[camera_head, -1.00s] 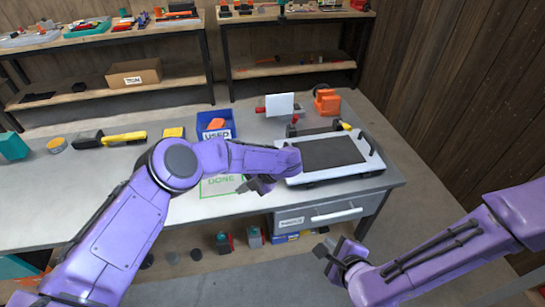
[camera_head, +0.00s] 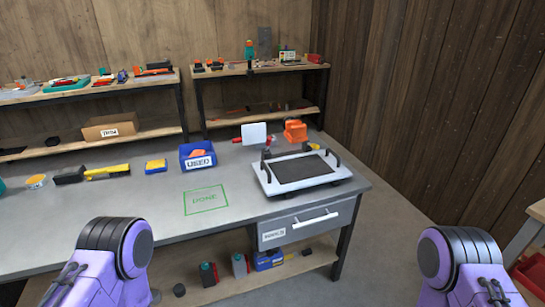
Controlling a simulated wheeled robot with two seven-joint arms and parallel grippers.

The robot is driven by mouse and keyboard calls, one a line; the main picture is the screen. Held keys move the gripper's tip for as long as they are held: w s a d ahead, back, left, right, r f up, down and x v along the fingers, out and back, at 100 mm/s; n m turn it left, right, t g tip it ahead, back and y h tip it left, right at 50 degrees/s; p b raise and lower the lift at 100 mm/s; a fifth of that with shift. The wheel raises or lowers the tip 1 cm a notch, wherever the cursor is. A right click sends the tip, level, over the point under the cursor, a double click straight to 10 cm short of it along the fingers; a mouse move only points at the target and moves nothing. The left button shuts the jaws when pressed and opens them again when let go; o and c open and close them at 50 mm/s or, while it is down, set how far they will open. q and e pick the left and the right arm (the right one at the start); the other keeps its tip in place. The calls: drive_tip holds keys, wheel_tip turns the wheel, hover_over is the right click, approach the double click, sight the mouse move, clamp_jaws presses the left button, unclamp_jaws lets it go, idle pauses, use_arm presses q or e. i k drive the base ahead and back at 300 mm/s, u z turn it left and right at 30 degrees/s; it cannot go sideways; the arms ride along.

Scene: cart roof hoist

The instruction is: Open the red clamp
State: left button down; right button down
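A small red part (camera_head: 237,140) shows beside a white upright plate (camera_head: 254,133) at the back right of the workbench. It may be the red clamp, but it is too small and partly covered to tell its state. A white cart-like frame with a dark top and black handles (camera_head: 262,180) stands in front of it on the bench. My arms show only as purple links at the bottom left and bottom right. Neither gripper is in view.
The grey workbench (camera_head: 120,212) is clear at its front left. A blue USED bin (camera_head: 199,163), a yellow box (camera_head: 156,166) and an orange device (camera_head: 295,131) stand along it. A green DONE outline (camera_head: 206,199) marks the top. A drawer (camera_head: 305,224) sits below.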

sight(269, 140)
drive_tip(key=z, duration=1)
drive_tip(key=i, duration=1.05)
drive_tip(key=u, duration=0.2)
